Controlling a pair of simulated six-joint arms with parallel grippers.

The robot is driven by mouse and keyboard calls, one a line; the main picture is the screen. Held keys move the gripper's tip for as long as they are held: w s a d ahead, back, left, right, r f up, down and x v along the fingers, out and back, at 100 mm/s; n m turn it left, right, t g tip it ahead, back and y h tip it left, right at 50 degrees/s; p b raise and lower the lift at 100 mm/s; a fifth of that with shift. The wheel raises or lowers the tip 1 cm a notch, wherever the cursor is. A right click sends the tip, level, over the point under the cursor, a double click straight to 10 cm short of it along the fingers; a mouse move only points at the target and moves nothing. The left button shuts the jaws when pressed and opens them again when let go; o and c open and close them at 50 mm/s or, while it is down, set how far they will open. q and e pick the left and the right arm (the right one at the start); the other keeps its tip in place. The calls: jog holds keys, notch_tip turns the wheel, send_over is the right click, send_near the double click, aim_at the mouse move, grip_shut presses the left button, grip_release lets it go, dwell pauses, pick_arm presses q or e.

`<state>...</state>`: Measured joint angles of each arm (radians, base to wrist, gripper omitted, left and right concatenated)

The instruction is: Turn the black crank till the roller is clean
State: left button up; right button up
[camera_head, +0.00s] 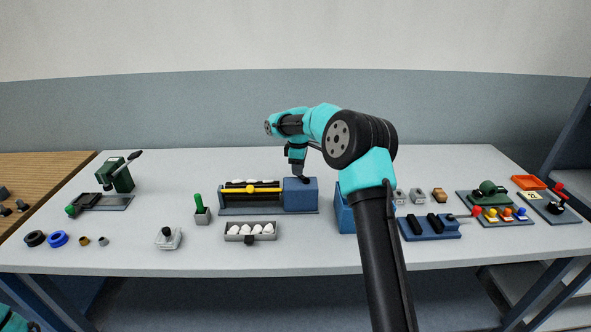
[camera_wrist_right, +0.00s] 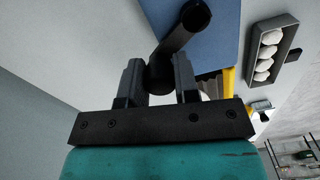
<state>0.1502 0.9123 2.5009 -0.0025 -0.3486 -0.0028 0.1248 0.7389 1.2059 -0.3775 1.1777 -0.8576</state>
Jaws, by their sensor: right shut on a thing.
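The carding device is a blue box (camera_head: 301,196) on a grey base, with a dark roller (camera_head: 235,198) to its left. White fluff (camera_head: 266,182) shows along the roller's top, and a yellow bar with a round knob (camera_head: 250,189) runs across its front. My right gripper (camera_head: 298,172) is above the blue box. In the right wrist view, its fingers (camera_wrist_right: 158,82) are shut on the handle of the black crank (camera_wrist_right: 178,40), whose arm reaches up over the blue box. The crank is mostly hidden in the head view. My left gripper is out of sight.
A grey tray of white balls (camera_head: 231,238) sits in front of the device. A green-handled block (camera_head: 202,216) stands to its left. A blue block (camera_head: 344,214) is partly behind my right arm, with a blue two-slot base (camera_head: 448,234) farther right.

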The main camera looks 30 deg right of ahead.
jog(key=s+d+m, duration=0.1)
jog(key=m, duration=0.3)
jog(key=s+d+m, duration=0.1)
jog(key=d+m, duration=0.1)
jog(key=m, duration=0.3)
jog(key=s+d+m, duration=0.1)
jog(key=d+m, duration=0.1)
jog(key=m, duration=0.2)
jog(key=shift+m, duration=0.4)
jog(key=m, duration=0.1)
jog(key=s+m, duration=0.1)
jog(key=m, duration=0.2)
jog(key=shift+s+d+m, duration=0.25)
jog(key=shift+s+m, duration=0.05)
jog(key=shift+s, duration=0.1)
jog(key=o, duration=0.9)
